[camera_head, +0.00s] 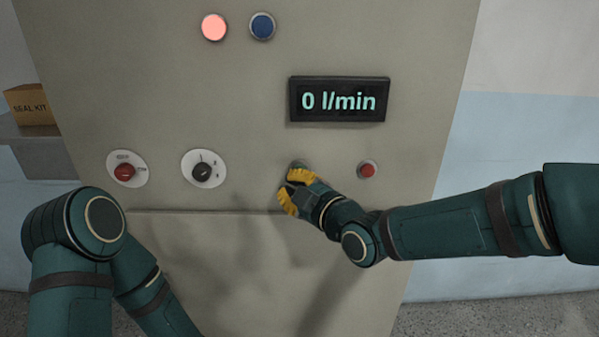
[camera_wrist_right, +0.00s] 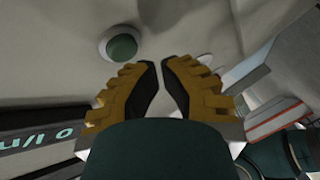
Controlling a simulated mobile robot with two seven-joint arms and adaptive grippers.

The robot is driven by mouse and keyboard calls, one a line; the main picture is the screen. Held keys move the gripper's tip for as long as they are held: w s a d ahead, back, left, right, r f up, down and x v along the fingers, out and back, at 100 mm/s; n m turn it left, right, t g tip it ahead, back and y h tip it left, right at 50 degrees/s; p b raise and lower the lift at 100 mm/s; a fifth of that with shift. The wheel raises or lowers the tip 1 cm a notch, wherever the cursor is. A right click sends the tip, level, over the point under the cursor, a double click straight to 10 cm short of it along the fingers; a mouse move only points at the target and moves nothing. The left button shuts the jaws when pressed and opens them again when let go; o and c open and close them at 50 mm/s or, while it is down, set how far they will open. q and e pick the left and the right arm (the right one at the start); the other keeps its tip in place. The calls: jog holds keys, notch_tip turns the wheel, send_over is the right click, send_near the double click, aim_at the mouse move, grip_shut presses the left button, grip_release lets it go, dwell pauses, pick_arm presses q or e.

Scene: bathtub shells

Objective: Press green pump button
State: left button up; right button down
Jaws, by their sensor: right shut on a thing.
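The green pump button (camera_wrist_right: 122,47) shows in the right wrist view as a dark green disc in a pale ring on the panel. In the head view it is mostly hidden behind my right gripper (camera_head: 291,191); only a bit of rim shows above the yellow fingers. In the wrist view my right gripper (camera_wrist_right: 160,66) is closed to a narrow gap, with nothing visible between its fingers. Its tips are just beside the button, which lies up and left of them. I cannot tell whether they touch the panel. My left arm shows at lower left, its gripper out of view.
The grey panel (camera_head: 240,110) carries a display (camera_head: 339,100) reading 0 l/min, a red button (camera_head: 368,169), a red knob (camera_head: 125,172), a black knob (camera_head: 203,172), a lit pinkish lamp (camera_head: 214,27) and a blue one (camera_head: 262,26). A seal kit box (camera_head: 29,105) stands at left.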

jog(key=shift+w, duration=0.1)
dwell(0.5)
jog(key=shift+w+b, duration=0.35)
jog(key=shift+b, duration=0.05)
jog(key=shift+w, duration=0.4)
dwell(0.6)
jog(key=shift+s+b, duration=0.15)
jog(key=shift+b, duration=0.25)
jog(key=shift+s+f+b, duration=0.1)
jog(key=shift+s+b, duration=0.25)
jog(key=shift+s, duration=0.35)
